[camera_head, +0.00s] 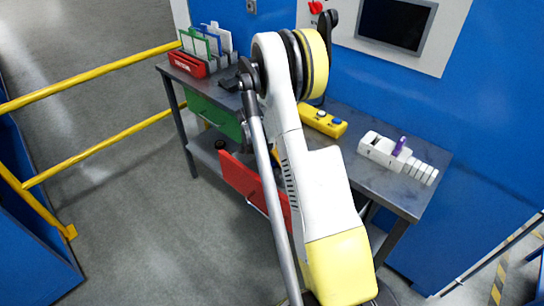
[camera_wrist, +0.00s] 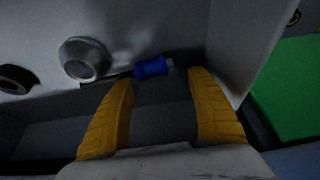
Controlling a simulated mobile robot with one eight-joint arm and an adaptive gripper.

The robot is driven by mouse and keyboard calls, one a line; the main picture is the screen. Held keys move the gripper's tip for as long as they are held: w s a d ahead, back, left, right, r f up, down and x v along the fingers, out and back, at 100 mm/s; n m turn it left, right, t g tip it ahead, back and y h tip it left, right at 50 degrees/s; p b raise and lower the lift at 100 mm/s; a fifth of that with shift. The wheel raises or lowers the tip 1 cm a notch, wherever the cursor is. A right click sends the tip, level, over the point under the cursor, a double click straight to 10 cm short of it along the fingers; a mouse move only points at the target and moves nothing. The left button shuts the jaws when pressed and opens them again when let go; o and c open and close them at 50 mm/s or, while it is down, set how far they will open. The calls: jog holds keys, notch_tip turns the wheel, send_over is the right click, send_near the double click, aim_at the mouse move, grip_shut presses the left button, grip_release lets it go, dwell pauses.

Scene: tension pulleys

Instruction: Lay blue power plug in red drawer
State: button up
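The blue power plug (camera_wrist: 152,68) lies on a grey surface in the wrist view, just beyond the gap between my fingertips and nearer the left one. My gripper (camera_wrist: 161,80) is open, with its two yellow fingers wide apart and nothing held. I cannot tell whether a finger touches the plug. In the head view the red drawer (camera_head: 242,180) sticks out from under the workbench, partly covered by my arm. Its inside is hidden. My gripper and the plug are hidden in the head view.
A metal cylinder (camera_wrist: 85,60) and a dark ring (camera_wrist: 15,79) lie left of the plug. A green panel (camera_wrist: 292,88) stands at the right. The workbench (camera_head: 402,184) carries a yellow button box (camera_head: 322,120) and a white power strip (camera_head: 380,150). Yellow rails (camera_head: 95,72) stand left.

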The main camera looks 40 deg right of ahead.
jog(key=shift+f, duration=0.1)
jog(key=a+r+n+p, duration=0.1)
jog(key=a+r+p, duration=0.1)
jog(key=a+r, duration=0.35)
jog(key=s+a+r+n+t+p, duration=0.1)
jog(key=a+r+p, duration=0.1)
jog(key=r, duration=0.6)
jog(key=a+r+n+p, duration=0.1)
jog(key=a+r, duration=0.2)
jog(key=r, duration=0.3)
jog(key=s+a+r+n+t+y, duration=0.25)
jog(key=s+a+r+n, duration=0.35)
jog(key=a+r, duration=0.4)
jog(key=s+a+r+n+t+y, duration=0.1)
jog(key=s+a+n+t+y, duration=0.1)
jog(key=s+a+n, duration=0.6)
jog(key=s+a+t, duration=0.1)
jog(key=s+a, duration=0.4)
jog(key=a, duration=0.1)
jog(key=shift+r, duration=0.3)
